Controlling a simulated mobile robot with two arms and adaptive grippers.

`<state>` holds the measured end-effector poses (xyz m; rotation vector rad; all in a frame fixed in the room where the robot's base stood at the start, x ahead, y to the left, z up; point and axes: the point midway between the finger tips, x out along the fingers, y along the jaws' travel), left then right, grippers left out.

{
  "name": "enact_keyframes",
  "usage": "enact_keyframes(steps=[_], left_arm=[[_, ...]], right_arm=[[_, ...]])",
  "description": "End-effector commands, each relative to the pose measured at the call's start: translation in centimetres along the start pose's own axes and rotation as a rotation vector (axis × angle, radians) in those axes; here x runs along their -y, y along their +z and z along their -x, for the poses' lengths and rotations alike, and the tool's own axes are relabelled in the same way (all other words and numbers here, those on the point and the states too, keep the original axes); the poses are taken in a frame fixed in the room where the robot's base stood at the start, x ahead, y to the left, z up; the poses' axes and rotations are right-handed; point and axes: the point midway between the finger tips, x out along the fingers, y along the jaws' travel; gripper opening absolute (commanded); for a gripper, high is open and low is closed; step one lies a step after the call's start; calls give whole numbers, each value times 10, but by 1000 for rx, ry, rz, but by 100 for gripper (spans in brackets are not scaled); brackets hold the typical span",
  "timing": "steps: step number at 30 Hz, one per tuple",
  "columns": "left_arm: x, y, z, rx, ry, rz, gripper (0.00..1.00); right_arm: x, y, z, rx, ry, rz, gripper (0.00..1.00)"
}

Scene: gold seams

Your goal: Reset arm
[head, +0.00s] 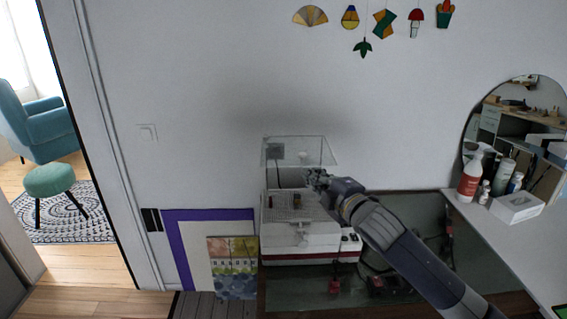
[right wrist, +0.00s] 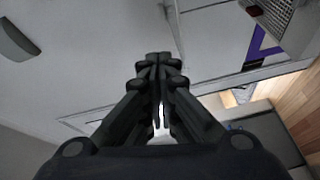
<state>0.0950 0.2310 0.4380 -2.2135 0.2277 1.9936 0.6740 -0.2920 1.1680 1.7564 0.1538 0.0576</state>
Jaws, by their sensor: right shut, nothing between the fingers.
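My right arm comes in from the lower right in the head view. Its gripper (head: 317,178) is shut and empty, in front of the upper part of a white machine (head: 301,238) with a clear raised panel (head: 296,151). Whether it touches the machine cannot be told. In the right wrist view the gripper's dark fingers (right wrist: 158,62) are together with nothing between them. My left gripper is in neither view.
The machine stands on a dark green bench top (head: 420,215). A white counter (head: 530,245) with a spray bottle (head: 471,176) and a white box (head: 517,207) is at right. Framed pictures (head: 233,265) lean left of the machine. A doorway opens at far left.

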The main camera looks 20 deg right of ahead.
Motion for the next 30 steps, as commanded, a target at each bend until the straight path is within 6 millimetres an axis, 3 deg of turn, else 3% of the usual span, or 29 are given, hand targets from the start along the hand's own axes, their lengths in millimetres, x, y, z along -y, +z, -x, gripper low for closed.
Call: enact_keyframes(steps=[5,8,11,15,18,21,24,30], left_arm=[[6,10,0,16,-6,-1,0],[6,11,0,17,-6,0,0],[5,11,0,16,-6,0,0],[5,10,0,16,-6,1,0],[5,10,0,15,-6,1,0],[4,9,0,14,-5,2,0],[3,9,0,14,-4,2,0],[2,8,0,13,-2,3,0]], right_arm=[[14,-2,4,6,-25,-25,0],[51,-10,15,30,-97,-108,0],[111,-22,41,87,-216,-253,0],[198,-38,102,231,-405,-499,0],[249,-48,156,366,-527,-669,0],[284,-55,206,502,-621,-806,0],[307,-60,249,624,-688,-909,0],[333,-70,322,842,-780,-1062,0]])
